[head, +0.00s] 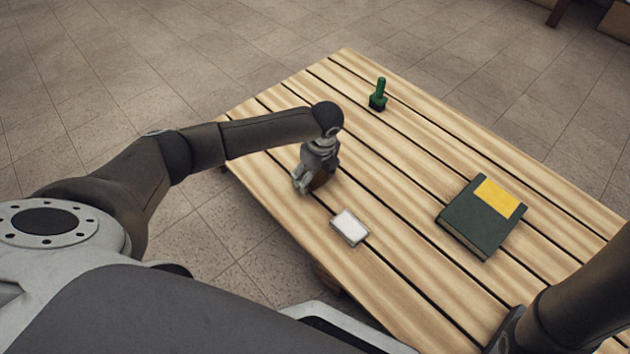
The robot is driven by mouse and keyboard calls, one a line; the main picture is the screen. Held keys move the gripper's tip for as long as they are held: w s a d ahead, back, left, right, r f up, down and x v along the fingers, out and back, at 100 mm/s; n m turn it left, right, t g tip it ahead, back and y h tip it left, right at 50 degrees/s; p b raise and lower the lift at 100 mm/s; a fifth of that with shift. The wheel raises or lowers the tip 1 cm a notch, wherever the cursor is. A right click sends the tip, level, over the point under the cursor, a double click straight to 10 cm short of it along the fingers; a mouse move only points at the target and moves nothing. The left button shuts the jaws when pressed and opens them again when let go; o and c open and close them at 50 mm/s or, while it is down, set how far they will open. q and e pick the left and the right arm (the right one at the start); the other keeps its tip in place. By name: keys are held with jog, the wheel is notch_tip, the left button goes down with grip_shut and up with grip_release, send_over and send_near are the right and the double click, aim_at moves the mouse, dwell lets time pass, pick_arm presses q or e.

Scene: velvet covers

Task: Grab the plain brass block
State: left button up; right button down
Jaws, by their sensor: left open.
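My left gripper (309,183) is over the left part of the slatted wooden table, pointing down, with its jaws open. A small brown, brass-like block (321,181) shows right at its fingers, mostly hidden behind them. I cannot tell whether the fingers touch it or stand around it. My right arm comes in at the lower right, and its gripper is not in view.
The table (400,190) also bears a small white-topped box (349,228) in front of the left gripper, a dark green book (482,222) with a yellow patch at right, and a green-handled stamp (379,95) at the back. Bare slats lie between them.

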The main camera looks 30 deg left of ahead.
pick_arm(q)
jog(key=shift+f, duration=0.1)
jog(key=shift+c, duration=0.3)
jog(key=c, duration=1.7)
